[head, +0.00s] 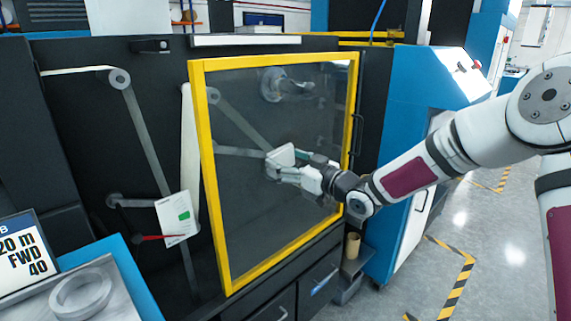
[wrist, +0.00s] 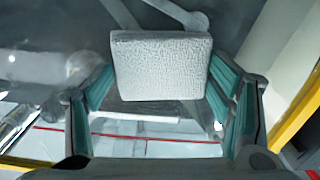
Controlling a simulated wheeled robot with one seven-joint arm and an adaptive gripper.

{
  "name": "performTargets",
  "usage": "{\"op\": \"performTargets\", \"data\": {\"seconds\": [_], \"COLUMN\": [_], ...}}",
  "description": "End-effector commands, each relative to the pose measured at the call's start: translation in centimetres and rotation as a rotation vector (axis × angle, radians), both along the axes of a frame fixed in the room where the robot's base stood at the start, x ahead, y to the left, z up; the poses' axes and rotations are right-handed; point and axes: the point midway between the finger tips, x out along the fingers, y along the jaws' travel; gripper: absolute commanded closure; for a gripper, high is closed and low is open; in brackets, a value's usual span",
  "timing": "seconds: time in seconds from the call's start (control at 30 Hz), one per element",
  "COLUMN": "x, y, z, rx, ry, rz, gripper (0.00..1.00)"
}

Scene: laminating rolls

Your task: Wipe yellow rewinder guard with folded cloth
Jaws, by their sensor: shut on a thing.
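The yellow-framed rewinder guard (head: 204,150) stands upright on the machine front, with a clear panel inside its frame. Part of the yellow frame shows at the right of the wrist view (wrist: 296,118). My gripper (head: 283,163) is at the middle of the panel and is shut on the white folded cloth (head: 279,155). In the wrist view the cloth (wrist: 160,65) sits between the green-lined fingers, its textured face visible. The cloth is at the panel; I cannot tell whether it touches. The cloth's far side is hidden.
Rollers and a pale web (head: 187,140) lie left of the guard. A display (head: 22,256) and a metal ring (head: 81,293) are at the lower left. A blue cabinet (head: 420,110) stands right of the guard. Floor with striped tape (head: 462,278) is open at the right.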

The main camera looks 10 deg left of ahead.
Motion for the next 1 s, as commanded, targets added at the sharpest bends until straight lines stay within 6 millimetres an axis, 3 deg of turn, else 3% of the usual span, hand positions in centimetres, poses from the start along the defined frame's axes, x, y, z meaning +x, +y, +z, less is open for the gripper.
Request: {"op": "performTargets", "data": {"seconds": [1.0], "x": [5.1], "y": [-3.8], "z": [-0.1], "rx": [-0.001], "ry": [-0.001], "rz": [-0.001], "gripper": [0.48]}}
